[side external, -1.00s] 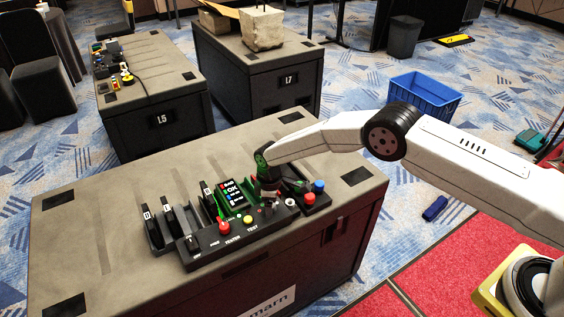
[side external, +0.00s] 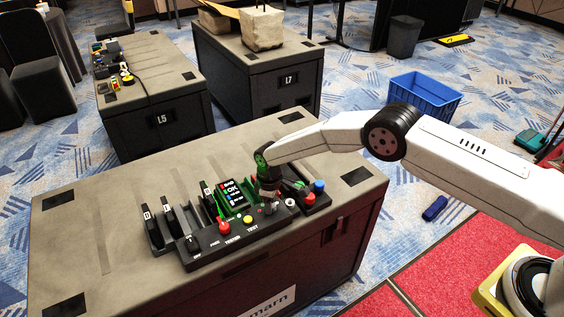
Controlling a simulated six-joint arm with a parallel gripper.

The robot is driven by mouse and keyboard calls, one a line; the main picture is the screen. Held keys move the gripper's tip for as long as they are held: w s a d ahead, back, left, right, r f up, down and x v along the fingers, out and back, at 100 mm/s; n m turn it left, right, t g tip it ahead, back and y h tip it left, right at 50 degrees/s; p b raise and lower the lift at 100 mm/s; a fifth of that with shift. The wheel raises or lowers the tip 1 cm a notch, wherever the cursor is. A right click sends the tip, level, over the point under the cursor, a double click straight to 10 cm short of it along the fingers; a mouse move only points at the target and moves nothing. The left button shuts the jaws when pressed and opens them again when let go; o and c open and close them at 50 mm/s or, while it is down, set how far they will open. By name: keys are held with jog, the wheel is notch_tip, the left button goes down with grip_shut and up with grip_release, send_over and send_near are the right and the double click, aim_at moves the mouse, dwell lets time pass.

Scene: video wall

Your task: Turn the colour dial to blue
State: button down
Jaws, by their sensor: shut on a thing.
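My gripper (side external: 268,196) points down at the right part of the black control panel (side external: 215,241) on the near case. It is shut on a small knob at the panel's top, taken to be the colour dial; the fingers hide most of it, so its setting cannot be read. Just left of my gripper is a small screen (side external: 233,194) with a green frame and coloured rows. A red knob (side external: 224,226) and a yellow button (side external: 248,219) sit on the panel left of my gripper. A white button (side external: 290,202) sits to its right.
Red (side external: 309,198) and blue (side external: 319,185) buttons stand close on the right. Black upright holders (side external: 152,230) stand at the panel's left. The case top (side external: 90,220) is bare further left. A blue crate (side external: 424,96) is on the floor behind my arm.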

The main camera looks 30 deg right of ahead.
jog(key=m, duration=0.6)
dwell(0.4)
jog(key=shift+c, duration=1.3)
grip_release()
jog(key=shift+r, duration=0.2)
jog(key=shift+r, duration=3.7)
